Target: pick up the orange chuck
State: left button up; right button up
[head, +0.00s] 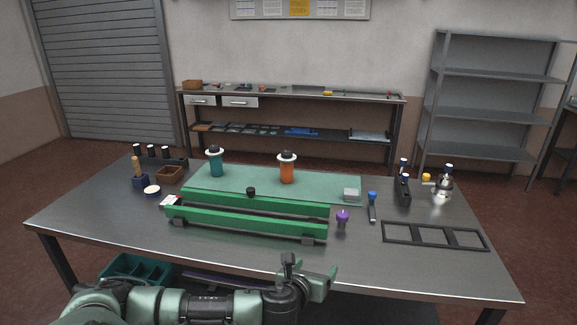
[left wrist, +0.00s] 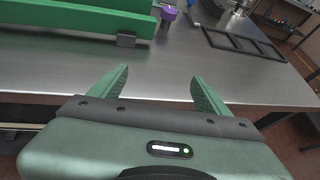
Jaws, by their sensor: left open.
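The orange chuck (head: 287,170) stands upright on the green mat (head: 240,185) at the middle of the table, with a white collar and dark top. It does not show in the left wrist view. My left gripper (head: 325,280) is in front of the table's front edge, well short of the chuck. In the left wrist view my left gripper (left wrist: 158,85) is open, with nothing between its fingers. A teal chuck (head: 215,162) of similar shape stands on the mat to the left of the orange one. My right gripper is not in view.
A long green rail (head: 246,222) lies across the table between my left gripper and the orange chuck. A purple-topped piece (head: 342,218), a blue-topped tool (head: 372,205) and a black frame (head: 433,236) lie to the right. The table's front strip (head: 200,250) is clear.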

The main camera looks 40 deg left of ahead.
aim_at(286, 165)
jog(key=i+j, duration=0.15)
jog(key=j, duration=0.2)
jog(key=i+j, duration=0.2)
jog(key=j, duration=0.15)
jog(key=i+j, duration=0.15)
jog(key=j, duration=0.2)
jog(key=i+j, duration=0.2)
jog(key=j, duration=0.15)
jog(key=i+j, duration=0.15)
jog(key=j, duration=0.2)
jog(key=i+j, duration=0.15)
jog(key=j, duration=0.25)
